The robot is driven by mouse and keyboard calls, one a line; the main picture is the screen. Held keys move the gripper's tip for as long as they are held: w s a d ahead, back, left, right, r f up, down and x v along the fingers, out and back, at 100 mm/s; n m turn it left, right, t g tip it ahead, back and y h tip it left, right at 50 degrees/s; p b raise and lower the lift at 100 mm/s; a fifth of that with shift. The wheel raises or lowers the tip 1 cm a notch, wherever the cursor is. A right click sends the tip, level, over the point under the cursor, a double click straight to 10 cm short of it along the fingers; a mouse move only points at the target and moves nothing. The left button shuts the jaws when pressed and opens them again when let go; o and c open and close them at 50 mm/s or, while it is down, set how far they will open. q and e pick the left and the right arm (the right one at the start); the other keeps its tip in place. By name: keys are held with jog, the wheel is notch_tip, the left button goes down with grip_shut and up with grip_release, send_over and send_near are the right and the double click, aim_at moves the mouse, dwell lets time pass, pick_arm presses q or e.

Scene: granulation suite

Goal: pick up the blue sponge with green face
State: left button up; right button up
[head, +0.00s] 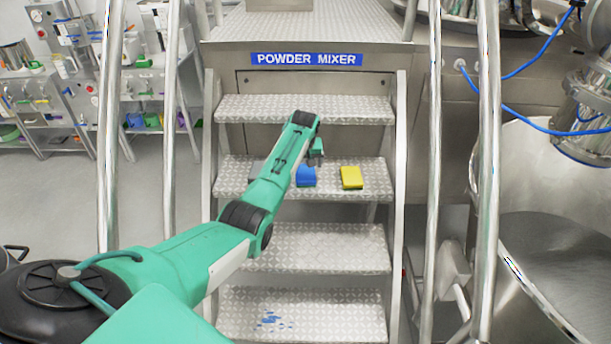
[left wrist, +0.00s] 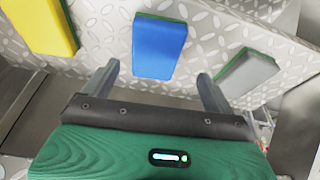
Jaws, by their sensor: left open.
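The blue sponge (head: 306,177) lies on a patterned metal step, between a yellow sponge and my forearm. In the left wrist view the blue sponge (left wrist: 159,48) shows its blue side, with a thin green edge along the top. My left gripper (head: 316,157) reaches down over the step, close to the blue sponge. In the left wrist view the open left gripper (left wrist: 157,72) has a finger toward each side of the sponge, with clear gaps; nothing is held. My right gripper is out of view.
The yellow sponge (head: 351,178) lies right of the blue one. A grey sponge (left wrist: 249,73) with a green edge lies on its other side, mostly hidden by my arm in the head view. Metal handrails (head: 488,150) flank the stairs. Blue marks (head: 270,319) show on a lower step.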

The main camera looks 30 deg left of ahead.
aim_at(305, 172)
pick_arm(q)
jog(key=shift+d+x, duration=0.15)
jog(key=shift+x, duration=1.2)
jog(key=shift+d+x, duration=0.15)
jog(key=shift+x, duration=1.2)
jog(key=shift+w, duration=0.15)
jog(key=c, duration=1.1)
